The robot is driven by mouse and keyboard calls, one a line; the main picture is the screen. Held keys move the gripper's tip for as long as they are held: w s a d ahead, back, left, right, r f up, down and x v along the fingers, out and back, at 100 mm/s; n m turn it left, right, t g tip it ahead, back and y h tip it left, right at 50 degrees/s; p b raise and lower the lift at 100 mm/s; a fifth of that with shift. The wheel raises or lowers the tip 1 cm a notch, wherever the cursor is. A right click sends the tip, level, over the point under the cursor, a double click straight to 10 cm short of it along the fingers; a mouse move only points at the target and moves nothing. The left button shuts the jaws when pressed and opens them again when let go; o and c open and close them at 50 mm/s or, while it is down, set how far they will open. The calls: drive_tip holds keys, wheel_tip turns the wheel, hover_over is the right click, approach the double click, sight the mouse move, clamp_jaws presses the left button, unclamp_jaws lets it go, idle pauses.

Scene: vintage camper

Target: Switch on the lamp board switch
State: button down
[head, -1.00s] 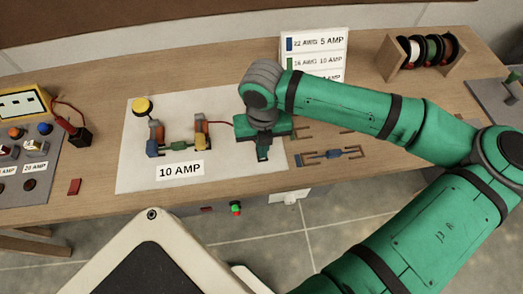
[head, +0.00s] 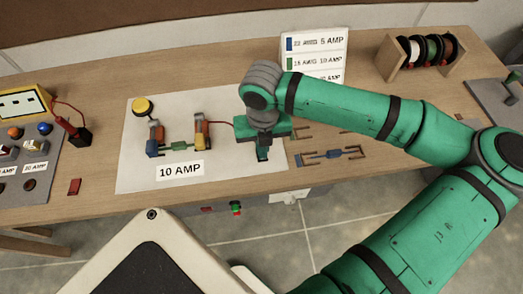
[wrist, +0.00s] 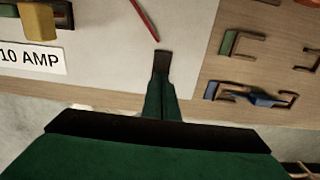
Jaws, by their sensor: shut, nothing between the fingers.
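The white lamp board (head: 220,172) lies on the bench and carries a "10 AMP" label (head: 180,170). A round yellow part (head: 143,106), perhaps the lamp, sits at its upper left. Two orange uprights stand on it with blue (head: 152,149) and yellow (head: 201,143) ends and a green piece (head: 180,146) between them. I cannot tell which part is the switch. My gripper (head: 263,154) points down over the board's right part, right of the uprights. In the wrist view my gripper (wrist: 161,58) is shut and empty, near the end of a red wire (wrist: 145,20).
Loose wire links (head: 333,154) lie right of the board. A wire chart (head: 314,57) and spool rack (head: 425,58) stand behind. A meter panel (head: 22,140) and a small red part (head: 74,187) are at left. The bench's front edge is close to my gripper.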

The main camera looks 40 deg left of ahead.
drive_tip(key=shift+f, duration=0.5)
drive_tip(key=shift+r, duration=0.1)
idle(0.3)
wheel_tip(320, 180, up, 7)
idle(0.9)
